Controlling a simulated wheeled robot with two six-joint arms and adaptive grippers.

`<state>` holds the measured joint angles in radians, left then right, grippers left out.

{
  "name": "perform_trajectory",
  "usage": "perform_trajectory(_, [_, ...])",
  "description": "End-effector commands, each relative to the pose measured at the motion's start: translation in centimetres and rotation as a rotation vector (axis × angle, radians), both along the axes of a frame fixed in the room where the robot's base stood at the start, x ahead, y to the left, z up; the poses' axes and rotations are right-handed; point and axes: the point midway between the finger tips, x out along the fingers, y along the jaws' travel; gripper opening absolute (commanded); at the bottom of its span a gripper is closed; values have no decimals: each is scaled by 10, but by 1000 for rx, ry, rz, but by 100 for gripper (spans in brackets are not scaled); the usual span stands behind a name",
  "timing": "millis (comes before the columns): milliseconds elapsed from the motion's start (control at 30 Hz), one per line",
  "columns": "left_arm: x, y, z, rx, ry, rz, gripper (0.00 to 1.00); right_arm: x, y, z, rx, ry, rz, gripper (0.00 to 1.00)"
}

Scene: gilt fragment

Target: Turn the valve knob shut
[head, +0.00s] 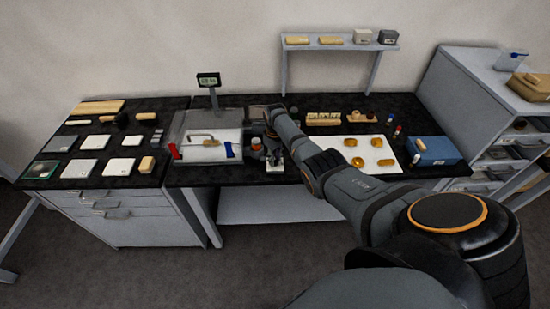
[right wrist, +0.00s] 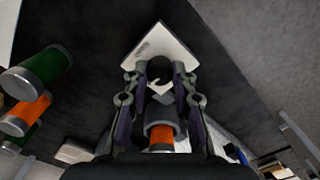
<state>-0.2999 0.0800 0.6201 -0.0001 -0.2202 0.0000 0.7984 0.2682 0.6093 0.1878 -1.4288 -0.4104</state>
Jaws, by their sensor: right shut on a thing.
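My right gripper (right wrist: 160,78) reaches down at the middle of the black bench. In the right wrist view its fingers close on a dark rounded piece (right wrist: 159,68), which looks like the valve knob. A pale grey plate (right wrist: 178,48) lies behind it; the knob's turn position cannot be made out. A dark grey collar (right wrist: 160,114) with an orange part shows between the fingers, nearer the camera. In the head view the arm and gripper (head: 273,152) largely hide the knob. My left gripper is not in view.
A small orange-topped item (head: 256,142) stands just left of the gripper. Further left is a clear-walled box (head: 177,130). A white board (head: 384,165) with several amber pieces and a blue box (head: 436,150) lie to the right. Green and orange cylinders (right wrist: 38,68) stand left in the wrist view.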

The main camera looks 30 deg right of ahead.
Motion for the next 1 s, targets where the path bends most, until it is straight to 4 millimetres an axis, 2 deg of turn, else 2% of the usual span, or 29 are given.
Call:
perform_trajectory(667, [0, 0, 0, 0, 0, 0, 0, 1, 0, 1, 0, -3, 63, 0])
perform_trajectory(700, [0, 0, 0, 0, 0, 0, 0, 1, 0, 1, 0, -3, 63, 27])
perform_trajectory(867, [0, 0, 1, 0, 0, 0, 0, 1, 0, 1, -1, -2, 62, 49])
perform_trajectory(1000, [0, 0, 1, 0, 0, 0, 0, 0, 0, 0, 0, -1, 62, 49])
